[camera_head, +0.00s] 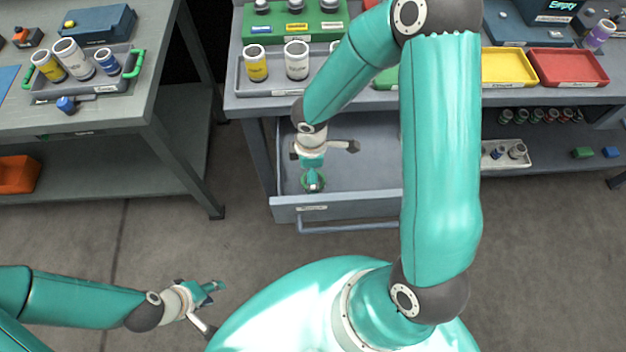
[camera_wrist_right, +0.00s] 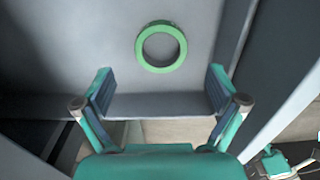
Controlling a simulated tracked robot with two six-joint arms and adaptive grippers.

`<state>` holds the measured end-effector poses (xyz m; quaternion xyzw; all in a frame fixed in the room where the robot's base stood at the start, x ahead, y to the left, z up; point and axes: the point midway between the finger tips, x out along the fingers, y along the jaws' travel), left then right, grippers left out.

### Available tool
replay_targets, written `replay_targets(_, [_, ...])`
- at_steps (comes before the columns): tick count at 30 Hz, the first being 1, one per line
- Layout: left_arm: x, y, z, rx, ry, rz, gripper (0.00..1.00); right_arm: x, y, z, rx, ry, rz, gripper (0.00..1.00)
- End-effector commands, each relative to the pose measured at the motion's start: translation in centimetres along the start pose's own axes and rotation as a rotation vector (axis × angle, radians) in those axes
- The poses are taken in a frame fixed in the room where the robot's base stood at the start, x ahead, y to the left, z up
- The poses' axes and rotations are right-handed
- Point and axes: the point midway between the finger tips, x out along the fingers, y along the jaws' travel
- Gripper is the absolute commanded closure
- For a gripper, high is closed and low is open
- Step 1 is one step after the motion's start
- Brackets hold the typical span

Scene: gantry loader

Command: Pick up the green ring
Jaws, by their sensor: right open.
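The green ring lies flat on the floor of the open grey drawer. In the right wrist view the ring (camera_wrist_right: 141,48) is whole, ahead of the fingertips and roughly midway between them. My right gripper (camera_wrist_right: 160,82) is open and empty, its two fingers apart. In the head view this right gripper (camera_head: 313,184) points down into the drawer (camera_head: 365,170), and parts of the ring (camera_head: 322,182) show around its tip. The exact height above the ring is hard to tell. My left gripper (camera_head: 212,287) hangs over the bare floor at lower left, seen edge-on, nothing visible in it.
The drawer's front wall and handle (camera_head: 345,228) are close to the right gripper. Above it, the bench carries a tray with white and yellow containers (camera_head: 297,60), a yellow tray (camera_head: 508,67) and a red tray (camera_head: 568,66). Another table (camera_head: 150,85) stands left. The floor between is clear.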

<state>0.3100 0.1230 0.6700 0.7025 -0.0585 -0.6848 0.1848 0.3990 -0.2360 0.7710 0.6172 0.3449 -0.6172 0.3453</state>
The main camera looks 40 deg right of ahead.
Motion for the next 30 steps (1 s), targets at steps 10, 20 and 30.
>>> replay_targets(10, [0.9,-0.3,0.0,0.0,0.0,0.0,0.6,4.1,-0.2,0.5,0.001,0.0,-0.002,0.05])
replay_targets(20, [0.9,-0.3,0.0,0.0,0.0,0.0,0.6,4.0,-0.1,0.5,0.001,0.0,-0.001,0.23])
replay_targets(30, [0.9,-0.3,0.0,0.0,0.0,0.0,0.6,4.0,-0.1,0.5,0.0,0.0,0.0,0.78])
